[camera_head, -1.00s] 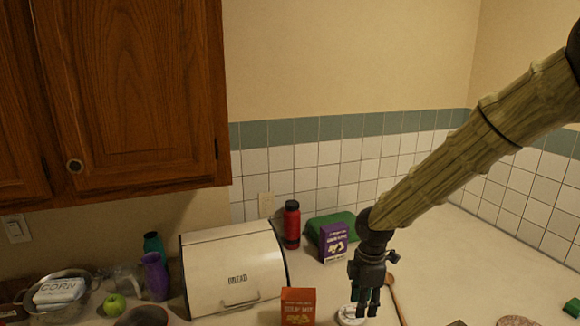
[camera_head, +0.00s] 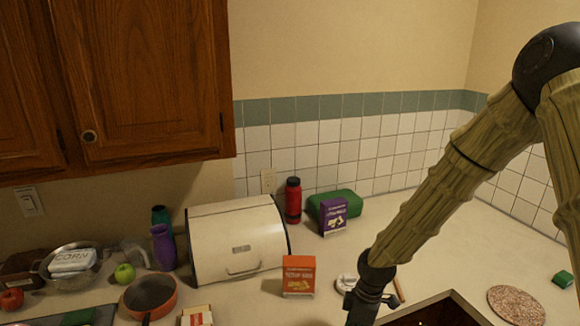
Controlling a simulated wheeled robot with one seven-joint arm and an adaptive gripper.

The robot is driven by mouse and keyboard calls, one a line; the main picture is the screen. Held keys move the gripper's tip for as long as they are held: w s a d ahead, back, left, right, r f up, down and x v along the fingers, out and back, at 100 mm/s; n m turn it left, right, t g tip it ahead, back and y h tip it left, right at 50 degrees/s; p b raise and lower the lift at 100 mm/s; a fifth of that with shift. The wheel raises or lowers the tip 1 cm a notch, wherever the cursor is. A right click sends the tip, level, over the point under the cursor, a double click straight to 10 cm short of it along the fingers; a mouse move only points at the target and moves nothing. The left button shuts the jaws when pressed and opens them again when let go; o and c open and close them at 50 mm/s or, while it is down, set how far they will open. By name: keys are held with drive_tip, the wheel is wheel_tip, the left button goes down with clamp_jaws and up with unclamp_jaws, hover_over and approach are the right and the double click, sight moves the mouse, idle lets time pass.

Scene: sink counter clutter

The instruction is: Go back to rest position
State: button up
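My gripper (camera_head: 364,308) hangs from my arm at the bottom edge, right of the middle. It points down over the near part of the counter, and its fingertips are cut off by the frame. I cannot see whether the fingers are open or shut, and no held thing shows. A small white item (camera_head: 347,283) lies just behind it, partly hidden. A wooden utensil handle (camera_head: 399,290) shows beside it.
An orange box (camera_head: 299,276) stands left of the gripper, before the cream bread box (camera_head: 236,243). A purple box (camera_head: 333,215) and red bottle (camera_head: 293,200) stand behind. A dark, light-rimmed object (camera_head: 440,309) is at lower right. A speckled round board (camera_head: 516,305) lies farther right.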

drive_tip(key=s+a+f+m+y+b, duration=0.1)
drive_tip(key=s+f+m, duration=0.1)
drive_tip(key=s+f, duration=0.3)
drive_tip(key=s+f+m+b, duration=0.1)
drive_tip(key=s+f+m, duration=0.1)
drive_tip(key=f, duration=0.5)
drive_tip(key=s+d+f+m+h+b, duration=0.1)
drive_tip(key=s+d+f+m+b, duration=0.1)
drive_tip(key=s+f+m, duration=0.3)
drive_tip(key=s+d+f+m+h+b, duration=0.1)
drive_tip(key=s+d+f+m, duration=0.4)
drive_tip(key=s+f, duration=0.7)
drive_tip(key=shift+s+d+m+t+b, duration=0.25)
drive_tip(key=shift+s+m+b, duration=0.4)
drive_tip(key=shift+s, duration=2.25)
drive_tip(key=shift+f, duration=0.1)
